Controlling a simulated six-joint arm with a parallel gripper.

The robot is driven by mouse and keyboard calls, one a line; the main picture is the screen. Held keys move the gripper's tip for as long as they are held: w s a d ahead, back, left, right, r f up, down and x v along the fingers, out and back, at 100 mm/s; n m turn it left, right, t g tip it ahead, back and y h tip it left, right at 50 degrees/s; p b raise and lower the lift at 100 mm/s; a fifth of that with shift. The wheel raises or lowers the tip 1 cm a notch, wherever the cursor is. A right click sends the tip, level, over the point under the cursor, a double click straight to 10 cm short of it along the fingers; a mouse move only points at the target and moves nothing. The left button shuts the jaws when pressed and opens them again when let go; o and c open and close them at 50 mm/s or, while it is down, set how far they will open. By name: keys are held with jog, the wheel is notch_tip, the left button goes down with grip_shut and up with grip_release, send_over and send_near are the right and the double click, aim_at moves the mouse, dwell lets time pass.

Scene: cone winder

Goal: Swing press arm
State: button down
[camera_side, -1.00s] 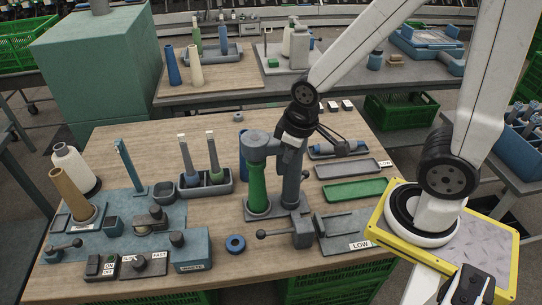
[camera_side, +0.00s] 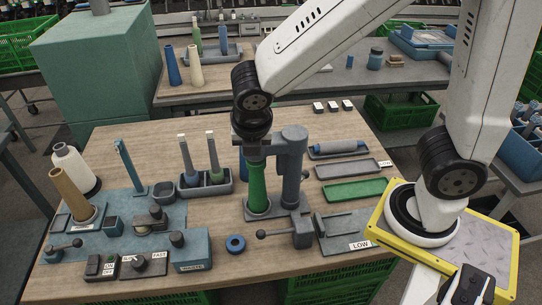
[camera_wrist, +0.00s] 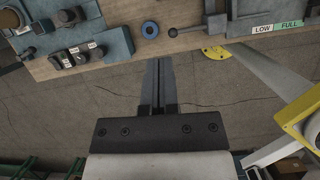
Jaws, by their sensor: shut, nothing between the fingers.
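The grey press arm (camera_side: 274,142) joins its upright post (camera_side: 292,175) to a head above a green cone (camera_side: 257,185), which stands upright on the press base. In the side view my wrist is over the press head, and my fingers are hidden or blend with the dark parts there. I cannot tell whether they touch the press arm. In the wrist view my gripper (camera_wrist: 158,62) is shut and empty, its fingers seen against the floor beyond the table edge.
A lever with a ball knob (camera_side: 262,234) and a blue ring (camera_side: 235,244) lie in front of the press. A tray with two spindles (camera_side: 206,185) stands to its left. A green tray (camera_side: 355,191) lies to its right. The control boxes (camera_side: 192,250) line the front left.

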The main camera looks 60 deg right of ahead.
jog(key=shift+w+a+r+n, duration=0.1)
jog(key=shift+a+r+n, duration=0.15)
jog(key=shift+n, duration=0.35)
jog(key=shift+f, duration=0.1)
jog(key=w+d+f, duration=0.5)
jog(key=f, duration=0.4)
jog(key=shift+w+d, duration=0.2)
jog(key=shift+d, duration=0.05)
jog(key=shift+w+f, duration=0.1)
jog(key=shift+w, duration=0.05)
dwell(0.5)
jog(key=shift+w+d+m, duration=0.15)
jog(key=shift+w+m, duration=0.05)
jog(key=shift+m, duration=0.1)
